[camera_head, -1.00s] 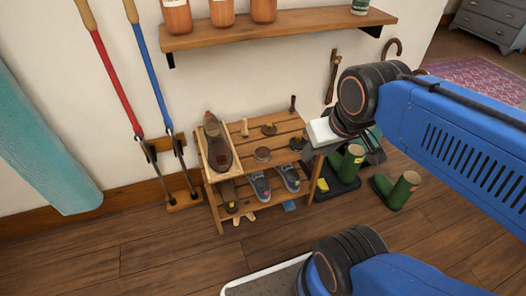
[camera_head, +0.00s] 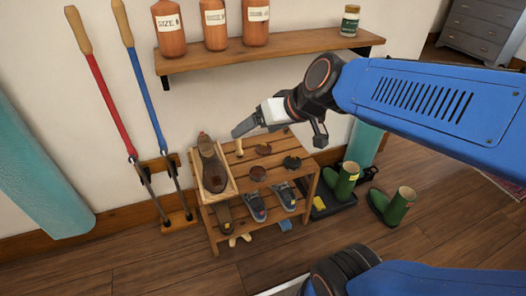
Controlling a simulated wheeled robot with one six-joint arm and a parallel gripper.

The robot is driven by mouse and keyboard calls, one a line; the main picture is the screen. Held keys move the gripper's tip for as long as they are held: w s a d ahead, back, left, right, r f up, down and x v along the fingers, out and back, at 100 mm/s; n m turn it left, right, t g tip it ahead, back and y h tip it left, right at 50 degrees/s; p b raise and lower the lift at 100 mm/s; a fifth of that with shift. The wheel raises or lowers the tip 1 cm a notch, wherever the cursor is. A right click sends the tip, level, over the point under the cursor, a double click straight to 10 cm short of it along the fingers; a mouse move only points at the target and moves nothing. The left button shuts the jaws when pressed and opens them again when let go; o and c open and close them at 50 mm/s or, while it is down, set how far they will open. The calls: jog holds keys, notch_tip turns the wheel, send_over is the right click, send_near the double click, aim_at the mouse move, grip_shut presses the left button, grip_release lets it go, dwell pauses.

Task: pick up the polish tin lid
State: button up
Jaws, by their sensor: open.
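Small dark round pieces lie on the top of the slatted wooden shoe rack (camera_head: 222,222). One is a round brown tin-like piece (camera_head: 258,174) near the front edge. A flat brown disc (camera_head: 263,149) lies behind it, and a black round piece (camera_head: 292,163) lies to the right. I cannot tell for sure which is the polish tin lid. My gripper (camera_head: 241,129) is open and empty, above the back of the rack top, pointing left and slightly down. It is apart from the round pieces, and its far finger is hard to make out.
A brown shoe (camera_head: 211,166) sits in a tray at the rack's left. An upright wooden-handled piece (camera_head: 239,148) stands close below my gripper. A wall shelf (camera_head: 270,58) with bottles hangs above. Floor in front is clear.

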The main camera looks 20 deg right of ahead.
jog(key=w+a+r+t, duration=0.1)
jog(key=w+r+t, duration=0.15)
jog(key=w, duration=0.45)
jog(key=m+g+h, duration=0.7)
jog(key=m, duration=0.1)
send_over(263, 146)
jog(key=s+a, duration=0.1)
jog(key=s, duration=0.1)
jog(key=shift+t, duration=0.25)
jog(key=f, duration=3.1)
jog(key=shift+a+f, duration=0.1)
jog(key=shift+a, duration=0.1)
jog(key=shift+x, duration=2.55)
jog(key=shift+w+d, duration=0.1)
jog(key=c, duration=1.1)
